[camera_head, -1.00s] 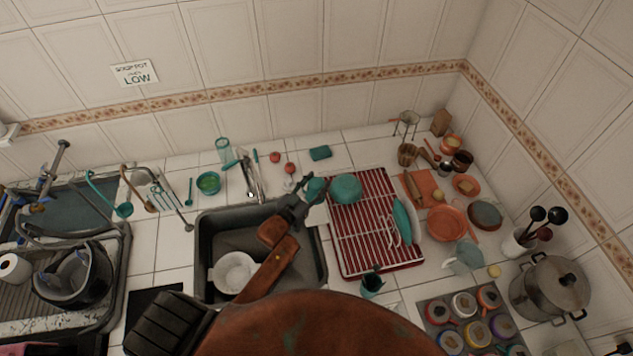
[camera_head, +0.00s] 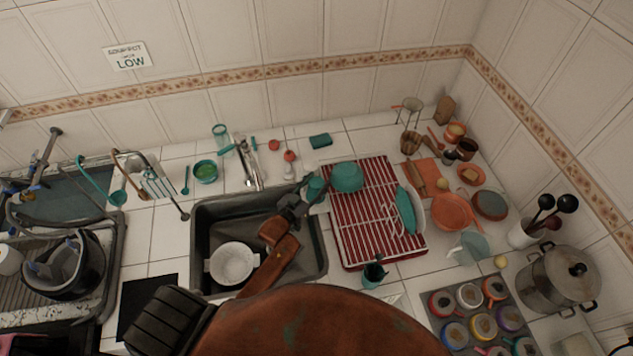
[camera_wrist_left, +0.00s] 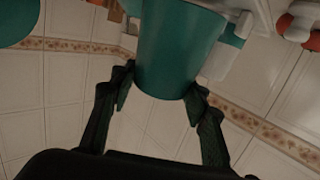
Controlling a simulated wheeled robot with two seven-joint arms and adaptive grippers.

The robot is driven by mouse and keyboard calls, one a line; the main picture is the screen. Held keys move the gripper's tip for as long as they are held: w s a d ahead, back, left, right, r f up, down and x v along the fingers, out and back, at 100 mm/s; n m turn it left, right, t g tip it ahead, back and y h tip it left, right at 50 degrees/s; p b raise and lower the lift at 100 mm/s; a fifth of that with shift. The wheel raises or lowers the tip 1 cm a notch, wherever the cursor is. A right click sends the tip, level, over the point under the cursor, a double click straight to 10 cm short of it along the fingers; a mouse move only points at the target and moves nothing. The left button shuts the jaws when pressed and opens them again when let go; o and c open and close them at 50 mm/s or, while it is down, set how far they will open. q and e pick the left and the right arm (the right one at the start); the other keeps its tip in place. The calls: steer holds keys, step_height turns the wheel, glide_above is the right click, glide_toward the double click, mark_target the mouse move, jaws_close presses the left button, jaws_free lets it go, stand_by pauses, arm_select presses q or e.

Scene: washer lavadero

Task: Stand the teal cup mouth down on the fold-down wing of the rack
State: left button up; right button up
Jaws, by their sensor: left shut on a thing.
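The teal cup (camera_head: 317,187) is held by my left gripper (camera_head: 303,196) at the left edge of the red and white dish rack (camera_head: 375,226). In the left wrist view the cup (camera_wrist_left: 178,48) sits between my two fingers, gripped near its narrower end. Its wider end points to the top of that picture, toward the counter items; the rim is cut off. The rack's fold-down wing seems to be the pale strip at its left edge, mostly hidden by my gripper; I cannot tell whether the cup touches it. My right gripper is not in view.
A teal bowl (camera_head: 346,176) on the rack stands close right of the cup. Teal plates (camera_head: 405,209) stand at the rack's right. The sink (camera_head: 215,215) with a white bowl (camera_head: 233,263) lies left. The tap (camera_head: 247,165) and a teal sponge (camera_head: 320,141) are behind.

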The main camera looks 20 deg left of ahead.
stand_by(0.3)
arm_select(q)
steer(key=shift+f+b, duration=0.3)
steer(key=shift+f, duration=0.25)
steer(key=o, duration=1.2)
steer(key=shift+o, duration=0.2)
steer(key=shift+o, duration=0.7)
steer(key=o, duration=0.6)
steer(key=shift+o, duration=0.3)
